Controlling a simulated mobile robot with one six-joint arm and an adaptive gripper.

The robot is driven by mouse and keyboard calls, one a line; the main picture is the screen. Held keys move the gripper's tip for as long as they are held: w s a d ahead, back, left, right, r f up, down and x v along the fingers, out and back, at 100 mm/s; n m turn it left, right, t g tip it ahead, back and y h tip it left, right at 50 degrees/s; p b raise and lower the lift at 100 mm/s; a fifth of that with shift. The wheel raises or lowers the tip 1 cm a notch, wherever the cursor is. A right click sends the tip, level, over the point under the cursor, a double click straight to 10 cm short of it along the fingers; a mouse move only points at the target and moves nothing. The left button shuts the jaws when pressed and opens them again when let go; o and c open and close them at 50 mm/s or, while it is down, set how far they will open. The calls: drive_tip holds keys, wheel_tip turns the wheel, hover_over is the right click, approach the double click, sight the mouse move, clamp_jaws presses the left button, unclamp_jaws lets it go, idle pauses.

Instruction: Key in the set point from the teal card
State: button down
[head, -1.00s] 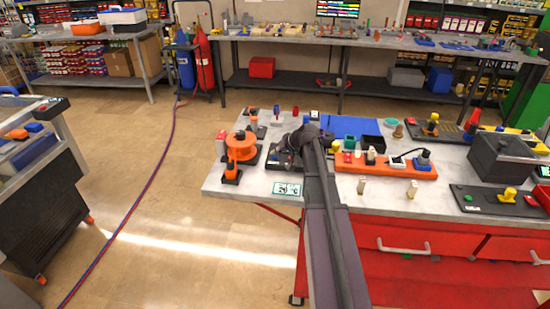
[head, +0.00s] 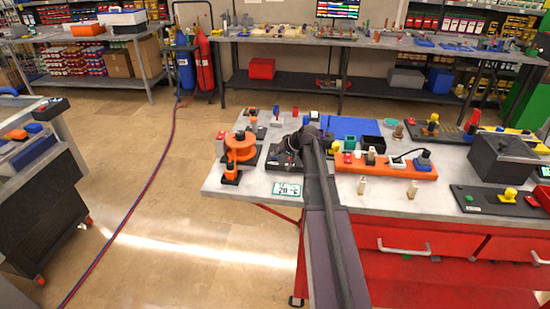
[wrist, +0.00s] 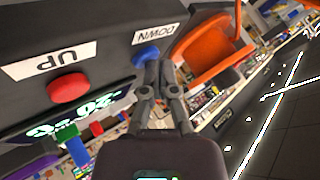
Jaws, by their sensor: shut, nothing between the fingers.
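The teal-edged card (head: 287,189) lies at the table's front left; its print looks like a 20 and a C, with any sign too small to be sure of. Behind it is a black control unit (head: 283,160), partly hidden by my arm. In the wrist view its dark face has a red button (wrist: 68,88) marked UP and a blue button (wrist: 146,54) marked DOWN, both upside down. Green digits, seemingly 20, glow below them. My gripper (wrist: 152,68) is shut and empty, its tips at or just in front of the blue button; contact cannot be told.
An orange round unit (head: 240,147) stands left of the control unit. An orange block with sockets (head: 390,166) lies to the right, with two small pale pegs in front. A dark grey box (head: 503,158) stands farther right.

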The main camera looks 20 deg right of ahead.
drive_tip(key=shift+r+p, duration=0.75)
drive_tip(key=shift+r, duration=0.05)
drive_tip(key=shift+r+p, duration=2.5)
drive_tip(key=s+a+f+g, duration=0.1)
drive_tip(key=s+a, duration=0.2)
drive_tip(key=a, duration=0.1)
drive_tip(key=s+a+f+n+g, duration=0.1)
drive_tip(key=s+a, duration=0.3)
drive_tip(key=a, duration=0.1)
drive_tip(key=s+a+f+g+h, duration=0.1)
drive_tip(key=s+a+g, duration=0.1)
drive_tip(key=a, duration=0.3)
drive_tip(key=shift+s+a+f+n, duration=0.15)
drive_tip(key=shift+s+f+n, duration=0.2)
drive_tip(key=shift+s, duration=0.35)
drive_tip(key=s+a+f+g+h, duration=0.1)
drive_tip(key=s+a+g+h, duration=0.1)
drive_tip(key=s+a, duration=0.2)
drive_tip(key=s+a+f+g+h, duration=0.1)
drive_tip(key=s+a, duration=0.3)
drive_tip(key=s, duration=0.7)
drive_tip(key=shift+a+n+g+h, duration=0.3)
drive_tip(key=shift+n+g+h, duration=0.1)
drive_tip(key=shift+n, duration=0.05)
